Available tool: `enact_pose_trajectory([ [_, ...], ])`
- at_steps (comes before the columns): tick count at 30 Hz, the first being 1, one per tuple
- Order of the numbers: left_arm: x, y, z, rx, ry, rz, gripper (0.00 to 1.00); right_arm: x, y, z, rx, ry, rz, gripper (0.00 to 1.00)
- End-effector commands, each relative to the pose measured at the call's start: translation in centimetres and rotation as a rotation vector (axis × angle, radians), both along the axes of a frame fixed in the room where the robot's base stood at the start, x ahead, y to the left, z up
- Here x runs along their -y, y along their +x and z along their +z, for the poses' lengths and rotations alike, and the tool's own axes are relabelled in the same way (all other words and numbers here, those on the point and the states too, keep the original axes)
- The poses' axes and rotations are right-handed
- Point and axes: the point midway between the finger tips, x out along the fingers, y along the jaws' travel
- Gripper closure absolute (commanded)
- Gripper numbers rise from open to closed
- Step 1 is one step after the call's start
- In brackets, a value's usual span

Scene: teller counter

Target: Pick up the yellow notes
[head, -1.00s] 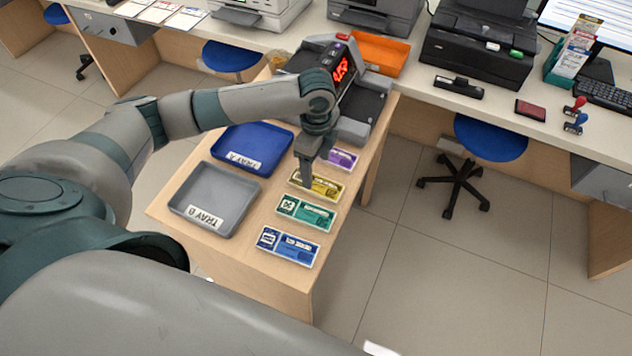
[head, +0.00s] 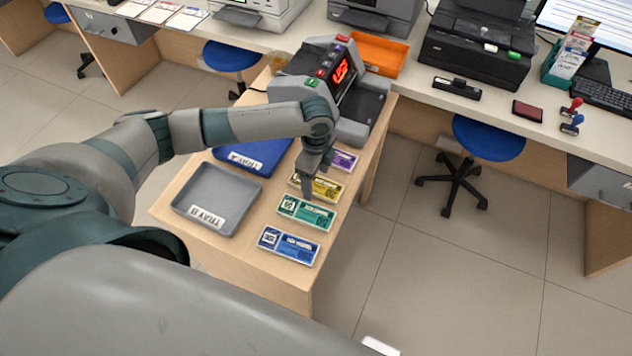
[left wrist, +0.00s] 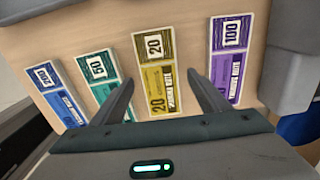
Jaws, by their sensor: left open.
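The yellow notes (head: 325,189) lie on the wooden table between the purple and green notes, partly covered by my left gripper in the head view. In the left wrist view the yellow notes (left wrist: 158,75) show a 20 label and lie between the two spread fingers, a little beyond their tips. My left gripper (head: 306,192) is open and empty, pointing down above the notes; its fingers also show in the left wrist view (left wrist: 163,90). I cannot tell how high it is above them. My right gripper is not in view.
Purple notes (head: 343,159), green notes (head: 306,213) and blue notes (head: 289,245) lie in a row with the yellow. A grey tray (head: 182,200) and blue tray (head: 285,150) are left of them. A counting machine (head: 315,62) stands behind.

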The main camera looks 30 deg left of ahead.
Motion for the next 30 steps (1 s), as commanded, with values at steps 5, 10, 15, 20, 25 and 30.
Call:
enact_pose_trajectory([
  [5,-0.02,-0.02,-0.84,0.0,0.001,0.0,0.31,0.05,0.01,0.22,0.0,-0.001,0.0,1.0],
  [10,-0.02,-0.01,-0.86,0.0,0.001,0.0,0.31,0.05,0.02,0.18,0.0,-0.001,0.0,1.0],
  [15,-0.02,-0.01,-0.83,0.001,0.001,0.0,0.31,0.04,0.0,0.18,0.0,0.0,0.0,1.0],
  [20,-0.02,-0.01,-0.82,0.001,0.001,0.0,0.5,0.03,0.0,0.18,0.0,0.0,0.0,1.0],
  [25,-0.02,0.0,-0.81,0.001,0.001,0.0,0.76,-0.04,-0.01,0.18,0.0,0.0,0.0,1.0],
  [30,-0.02,-0.01,-0.81,0.001,0.001,0.0,0.76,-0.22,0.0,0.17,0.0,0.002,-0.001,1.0],
])
